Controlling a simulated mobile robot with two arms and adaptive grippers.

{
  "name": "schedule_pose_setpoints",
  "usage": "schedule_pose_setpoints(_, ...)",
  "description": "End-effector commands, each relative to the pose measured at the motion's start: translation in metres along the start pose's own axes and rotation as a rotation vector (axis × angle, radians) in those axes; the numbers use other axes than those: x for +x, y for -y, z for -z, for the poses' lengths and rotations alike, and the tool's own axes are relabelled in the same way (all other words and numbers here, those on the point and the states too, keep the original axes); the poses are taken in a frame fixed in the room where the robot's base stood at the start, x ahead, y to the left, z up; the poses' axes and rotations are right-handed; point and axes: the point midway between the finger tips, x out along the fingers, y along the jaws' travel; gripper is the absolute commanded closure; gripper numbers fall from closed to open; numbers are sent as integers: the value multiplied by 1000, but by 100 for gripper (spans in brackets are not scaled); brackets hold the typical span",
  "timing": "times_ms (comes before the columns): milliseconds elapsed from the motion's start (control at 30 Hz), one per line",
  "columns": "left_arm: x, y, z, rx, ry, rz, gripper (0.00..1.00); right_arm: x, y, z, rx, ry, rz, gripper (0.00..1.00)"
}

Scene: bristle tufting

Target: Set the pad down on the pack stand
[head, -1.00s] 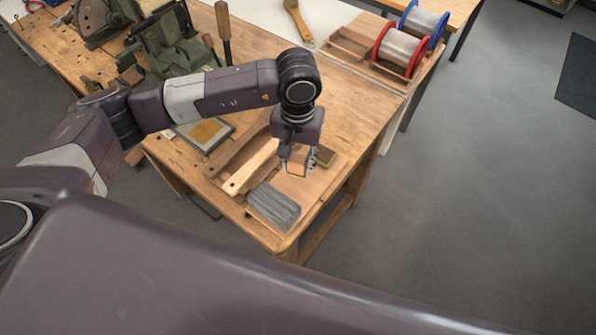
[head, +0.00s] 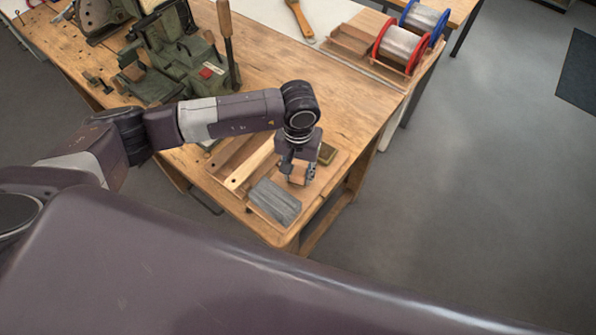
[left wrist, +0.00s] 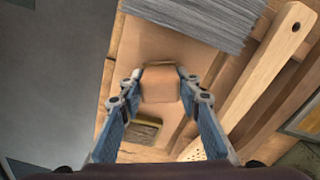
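The pad appears to be a small tan block (head: 298,174) between the fingertips of my left gripper (head: 299,177); it also shows in the left wrist view (left wrist: 160,84). The left gripper (left wrist: 161,88) is shut on it, one finger at each side. Below is a flat wooden board (head: 319,188), probably the pack stand, which also shows in the left wrist view (left wrist: 140,45). Whether the block touches the board cannot be told. A grey bristle bundle (head: 274,202) lies on the board's near end, apart from the gripper. My right gripper is not in view.
A small olive-topped block (head: 327,153) lies behind the gripper. A pale wooden bar with holes (head: 250,168) lies to the left. A green machine (head: 165,55) and wire spools (head: 400,48) stand farther back. The bench middle (head: 340,100) is clear.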

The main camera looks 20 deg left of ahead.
Motion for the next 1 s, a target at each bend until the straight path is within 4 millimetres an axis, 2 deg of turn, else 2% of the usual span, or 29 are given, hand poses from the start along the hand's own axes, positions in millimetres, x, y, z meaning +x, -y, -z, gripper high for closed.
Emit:
schedule_pose_setpoints(33,0,0,0,0,0,0,64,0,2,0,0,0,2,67)
schedule_pose_setpoints(167,0,0,0,0,0,0,52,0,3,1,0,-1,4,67)
schedule_pose_setpoints(400,-1,0,0,0,0,0,52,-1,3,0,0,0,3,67)
schedule_pose_setpoints(533,-6,0,0,0,0,0,52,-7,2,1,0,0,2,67)
schedule_pose_setpoints(567,-7,0,1,0,-3,-1,52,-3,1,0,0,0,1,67)
schedule_pose_setpoints(667,-22,0,2,2,-6,-1,52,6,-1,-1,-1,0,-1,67)
schedule_pose_setpoints(1000,-95,0,2,1,-7,-1,52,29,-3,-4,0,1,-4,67)
